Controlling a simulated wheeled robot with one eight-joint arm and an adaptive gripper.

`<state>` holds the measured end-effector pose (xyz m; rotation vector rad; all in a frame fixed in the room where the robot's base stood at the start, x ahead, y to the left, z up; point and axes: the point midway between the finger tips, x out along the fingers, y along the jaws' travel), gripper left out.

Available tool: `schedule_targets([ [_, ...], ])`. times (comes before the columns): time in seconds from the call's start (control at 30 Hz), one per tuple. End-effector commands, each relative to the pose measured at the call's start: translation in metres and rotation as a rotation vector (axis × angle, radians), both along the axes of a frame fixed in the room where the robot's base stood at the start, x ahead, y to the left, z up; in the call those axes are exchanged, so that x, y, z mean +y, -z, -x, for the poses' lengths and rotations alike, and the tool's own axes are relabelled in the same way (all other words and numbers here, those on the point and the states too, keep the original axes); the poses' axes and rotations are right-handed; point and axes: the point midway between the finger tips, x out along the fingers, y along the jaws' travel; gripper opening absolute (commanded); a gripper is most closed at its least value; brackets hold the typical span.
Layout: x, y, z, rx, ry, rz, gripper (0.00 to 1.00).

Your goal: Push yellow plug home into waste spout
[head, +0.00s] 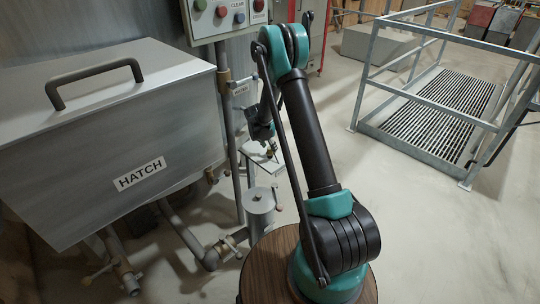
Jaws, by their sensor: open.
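I cannot make out a yellow plug anywhere in the head view. No waste spout can be told for certain; grey pipes with brass-coloured fittings (226,246) run under the hatch box, and one of them may be it. My arm rises from its round base and bends down at the elbow. My gripper (270,150) is small and dark beyond the arm, open, near a pale sheet or small table. The arm partly hides this area, and I see nothing held.
A grey box labelled HATCH (100,150) with a black handle fills the left. A button panel (226,14) stands on a post behind it. A small grey canister (258,208) stands close to my base. A railed grating (430,112) is at the right; floor between is clear.

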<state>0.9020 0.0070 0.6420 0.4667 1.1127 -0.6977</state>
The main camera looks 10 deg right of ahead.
Motion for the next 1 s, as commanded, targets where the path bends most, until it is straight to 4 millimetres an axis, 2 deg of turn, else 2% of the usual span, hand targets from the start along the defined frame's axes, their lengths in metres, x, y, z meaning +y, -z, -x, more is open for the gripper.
schedule_targets([
  [0.3, -0.0011, 0.0044, -0.0009, 0.0, -0.001, 0.0, 0.48],
  [0.7, -0.001, 0.0041, -0.001, 0.0, -0.001, 0.0, 0.0],
  [1.0, -0.0011, 0.004, -0.0009, 0.0, -0.001, 0.0, 0.0],
])
